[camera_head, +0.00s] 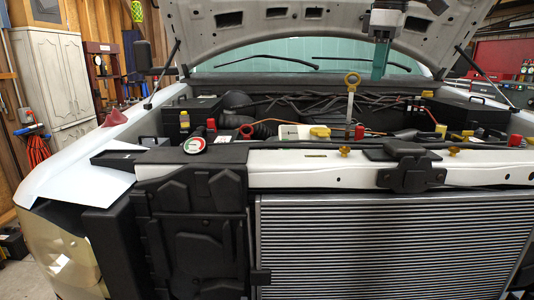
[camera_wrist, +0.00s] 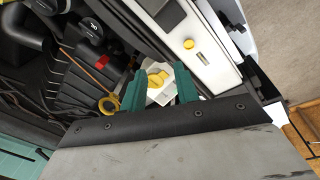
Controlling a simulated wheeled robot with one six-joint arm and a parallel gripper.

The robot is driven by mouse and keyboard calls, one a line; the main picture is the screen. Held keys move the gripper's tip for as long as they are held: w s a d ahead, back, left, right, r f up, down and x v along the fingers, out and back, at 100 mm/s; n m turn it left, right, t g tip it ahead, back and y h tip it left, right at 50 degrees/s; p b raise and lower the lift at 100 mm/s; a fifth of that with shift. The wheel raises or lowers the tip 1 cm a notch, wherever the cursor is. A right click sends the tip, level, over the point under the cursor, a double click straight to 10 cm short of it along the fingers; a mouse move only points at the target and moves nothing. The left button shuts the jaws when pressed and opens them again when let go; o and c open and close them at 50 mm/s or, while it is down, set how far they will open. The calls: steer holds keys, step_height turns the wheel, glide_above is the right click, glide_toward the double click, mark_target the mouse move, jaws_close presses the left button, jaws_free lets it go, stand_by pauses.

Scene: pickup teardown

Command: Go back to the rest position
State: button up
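My gripper (camera_head: 379,74) hangs at the upper right in the head view, with its teal fingers pointing down above the pickup's engine bay. In the wrist view my gripper (camera_wrist: 160,76) shows two teal fingers set apart, with nothing held between them. A white container with a yellow cap (camera_wrist: 157,79) shows through the gap, beyond the fingers.
The raised hood (camera_head: 230,28) spans the top, close to my arm. Hood struts (camera_head: 162,72) stand at the sides. The white front crossbar (camera_head: 300,168) and radiator (camera_head: 390,245) lie nearer. Cables and black boxes (camera_head: 470,112) crowd the bay. A cabinet (camera_head: 55,75) stands left.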

steer(key=s+d+f+m, duration=0.3)
steer(key=s+f+m, duration=0.8)
steer(key=s+f, duration=1.8)
steer(key=s, duration=0.3)
steer(key=shift+s+m+g, duration=0.15)
steer(key=shift+m+g, duration=0.15)
steer(key=shift+d+f, duration=0.1)
steer(key=shift+c, duration=0.3)
